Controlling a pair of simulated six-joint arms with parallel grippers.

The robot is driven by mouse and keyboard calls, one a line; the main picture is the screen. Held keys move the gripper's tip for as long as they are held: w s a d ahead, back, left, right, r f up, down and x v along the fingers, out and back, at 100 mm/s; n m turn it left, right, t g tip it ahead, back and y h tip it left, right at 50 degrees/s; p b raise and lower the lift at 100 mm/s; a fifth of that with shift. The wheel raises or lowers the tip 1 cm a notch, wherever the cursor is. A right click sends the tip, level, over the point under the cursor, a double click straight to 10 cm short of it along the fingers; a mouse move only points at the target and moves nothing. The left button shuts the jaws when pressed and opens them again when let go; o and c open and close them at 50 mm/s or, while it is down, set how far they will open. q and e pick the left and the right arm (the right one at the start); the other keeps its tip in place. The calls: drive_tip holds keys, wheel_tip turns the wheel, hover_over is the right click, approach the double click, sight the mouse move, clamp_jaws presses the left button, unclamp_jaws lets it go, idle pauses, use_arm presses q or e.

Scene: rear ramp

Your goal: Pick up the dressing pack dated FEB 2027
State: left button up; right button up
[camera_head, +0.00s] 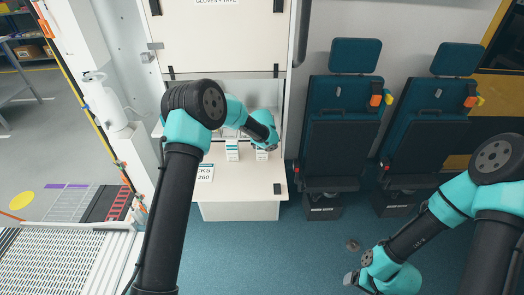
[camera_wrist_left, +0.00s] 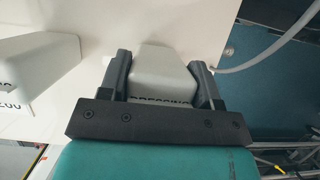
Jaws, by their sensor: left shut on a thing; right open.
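My left gripper (camera_wrist_left: 163,68) is shut on a pale dressing pack (camera_wrist_left: 163,62), with one dark finger on each side. Part of the word DRESSING shows on the pack near the gripper's base; no date is readable. In the head view the held pack (camera_head: 262,155) shows just below my left wrist, over the white counter (camera_head: 245,188); I cannot tell whether it still touches the counter. A second pale pack (camera_head: 232,151) stands to its left, and it also shows in the left wrist view (camera_wrist_left: 40,65). My right gripper (camera_head: 352,278) is open and empty, low over the floor.
A white sign ending in "CKS 260" (camera_head: 205,173) is at the counter's left. A white cabinet panel (camera_head: 222,38) is above the counter. Two teal and black seats (camera_head: 340,130) stand to the right. The blue floor (camera_head: 270,255) in front is mostly clear.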

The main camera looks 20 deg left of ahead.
use_arm(q)
drive_tip(key=c, duration=0.4)
drive_tip(key=shift+o, duration=0.2)
drive_tip(key=shift+r, duration=0.1)
drive_tip(key=shift+s+r, duration=0.1)
drive_tip(key=shift+r, duration=1.7)
drive_tip(key=s+d+r, duration=0.1)
drive_tip(key=s+d, duration=0.3)
drive_tip(key=s, duration=1.1)
drive_tip(key=shift+d, duration=0.2)
drive_tip(key=shift+s+r, duration=0.1)
